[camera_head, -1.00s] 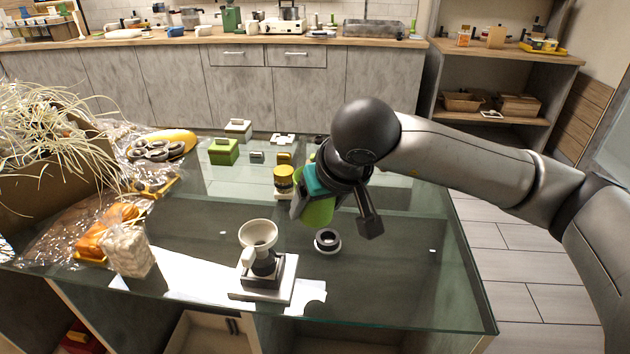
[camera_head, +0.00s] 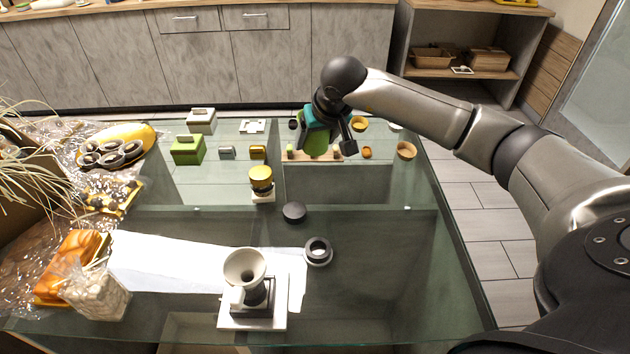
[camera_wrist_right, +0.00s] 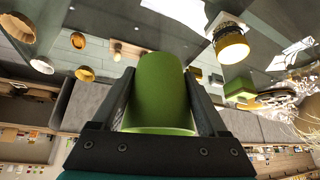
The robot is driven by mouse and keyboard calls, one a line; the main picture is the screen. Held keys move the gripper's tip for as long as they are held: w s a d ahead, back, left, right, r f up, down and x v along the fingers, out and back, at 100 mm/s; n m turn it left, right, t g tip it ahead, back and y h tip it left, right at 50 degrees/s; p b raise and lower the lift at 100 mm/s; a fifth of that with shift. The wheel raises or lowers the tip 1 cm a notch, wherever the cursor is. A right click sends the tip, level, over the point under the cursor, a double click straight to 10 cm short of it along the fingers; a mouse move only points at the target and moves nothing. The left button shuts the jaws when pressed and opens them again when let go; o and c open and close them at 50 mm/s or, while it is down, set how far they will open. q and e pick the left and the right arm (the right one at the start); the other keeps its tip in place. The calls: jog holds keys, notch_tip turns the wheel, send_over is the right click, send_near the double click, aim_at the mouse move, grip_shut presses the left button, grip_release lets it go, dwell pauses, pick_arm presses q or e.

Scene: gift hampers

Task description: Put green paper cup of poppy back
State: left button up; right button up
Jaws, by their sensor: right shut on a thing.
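My right gripper (camera_head: 318,137) is near the far right part of the glass table, above a wooden strip (camera_head: 300,156). It is shut on a green paper cup (camera_head: 315,146), which shows below the teal part of the gripper. In the right wrist view the green cup (camera_wrist_right: 160,90) sits between the two dark fingers (camera_wrist_right: 160,95). The gripper hides part of the strip behind it. I cannot tell whether the cup touches the strip. No poppy can be made out. My left gripper is not in view.
Small round bowls (camera_head: 406,150) stand right of the held cup. A yellow-topped jar (camera_head: 261,180), a dark disc (camera_head: 294,212) and a dark ring (camera_head: 318,250) are nearer. A funnel on a scale (camera_head: 245,268) stands at the front. Packed goods (camera_head: 75,268) fill the left.

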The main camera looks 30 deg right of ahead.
jog(key=b, duration=0.1)
send_over(313, 185)
jog(key=s, duration=0.2)
jog(key=f, duration=0.7)
jog(key=shift+a+f, duration=0.2)
jog(key=shift+f, duration=0.1)
notch_tip(313, 185, down, 4)
jog(key=shift+f+b, duration=0.1)
jog(key=shift+b, duration=0.35)
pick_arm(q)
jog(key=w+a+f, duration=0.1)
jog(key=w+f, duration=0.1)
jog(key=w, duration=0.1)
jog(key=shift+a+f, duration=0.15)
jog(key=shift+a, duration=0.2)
pick_arm(e)
jog(key=shift+w+f, duration=0.1)
jog(key=shift+f, duration=0.05)
jog(key=o, duration=1.4)
jog(key=shift+o, duration=0.2)
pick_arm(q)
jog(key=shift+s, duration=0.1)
